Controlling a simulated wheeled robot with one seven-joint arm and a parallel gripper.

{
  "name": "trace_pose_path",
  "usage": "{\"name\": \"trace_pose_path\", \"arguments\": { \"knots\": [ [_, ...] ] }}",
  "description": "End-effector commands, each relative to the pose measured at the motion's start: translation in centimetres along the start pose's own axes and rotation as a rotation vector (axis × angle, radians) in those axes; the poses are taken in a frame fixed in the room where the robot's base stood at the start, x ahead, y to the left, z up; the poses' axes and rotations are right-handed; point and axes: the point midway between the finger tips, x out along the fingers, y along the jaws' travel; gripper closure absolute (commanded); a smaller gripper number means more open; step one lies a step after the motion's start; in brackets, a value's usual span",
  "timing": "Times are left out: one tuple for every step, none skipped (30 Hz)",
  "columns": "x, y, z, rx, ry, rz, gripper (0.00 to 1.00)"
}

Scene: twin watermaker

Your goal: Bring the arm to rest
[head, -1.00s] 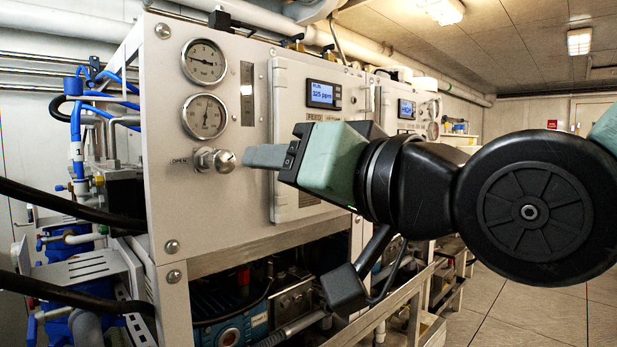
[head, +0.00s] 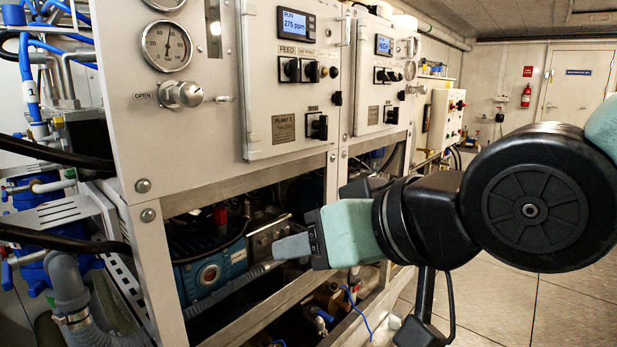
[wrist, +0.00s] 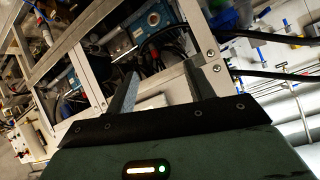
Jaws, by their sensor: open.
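My gripper (head: 292,246) is in the head view, low in front of the open lower bay of the machine frame. Its fingers point left and it holds nothing. In the wrist view its two fingers (wrist: 158,92) stand apart, with a pale frame post and the dark bay beyond them. In the head view the valve knob (head: 182,94) beside the OPEN label is up and left of my gripper, well apart from it. My arm reaches in from the right edge.
The white machine panel (head: 225,130) carries a gauge (head: 166,46), a display (head: 295,24) and several switches. A blue pump (head: 200,273) sits in the lower bay behind frame rails. Blue hoses and pipes are at the left. The floor (head: 490,310) at the right is clear.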

Motion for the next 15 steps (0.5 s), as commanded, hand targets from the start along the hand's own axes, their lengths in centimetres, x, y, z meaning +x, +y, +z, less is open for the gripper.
{"name": "trace_pose_path", "arguments": {
  "knots": [
    [0.4, 1.7, 3.2, -0.018, -0.123, 0.047, 0.47],
    [0.4, 2.5, 5.1, -0.032, -0.194, 0.069, 0.47],
    [0.3, 3.4, 7.3, -0.048, -0.284, 0.093, 0.47],
    [0.0, 4.0, 8.9, -0.058, -0.35, 0.108, 0.47],
    [-0.3, 4.7, 10.4, -0.067, -0.411, 0.122, 0.47],
    [-0.8, 5.3, 12.3, -0.078, -0.49, 0.136, 0.47],
    [-1.2, 5.8, 13.6, -0.084, -0.548, 0.145, 0.47],
    [-1.7, 6.2, 14.9, -0.091, -0.605, 0.152, 0.47],
    [-2.5, 6.7, 16.4, -0.099, -0.678, 0.159, 0.47],
    [-3.1, 7.1, 17.5, -0.103, -0.731, 0.163, 0.47],
    [-3.7, 7.4, 18.6, -0.108, -0.785, 0.166, 0.47],
    [-4.7, 7.8, 20.0, -0.114, -0.857, 0.168, 0.47],
    [-5.4, 8.1, 20.9, -0.118, -0.91, 0.167, 0.47],
    [-6.2, 8.3, 21.9, -0.12, -0.963, 0.167, 0.47],
    [-7.1, 7.9, 20.9, -0.125, -0.975, 0.164, 0.47]
  ]
}}
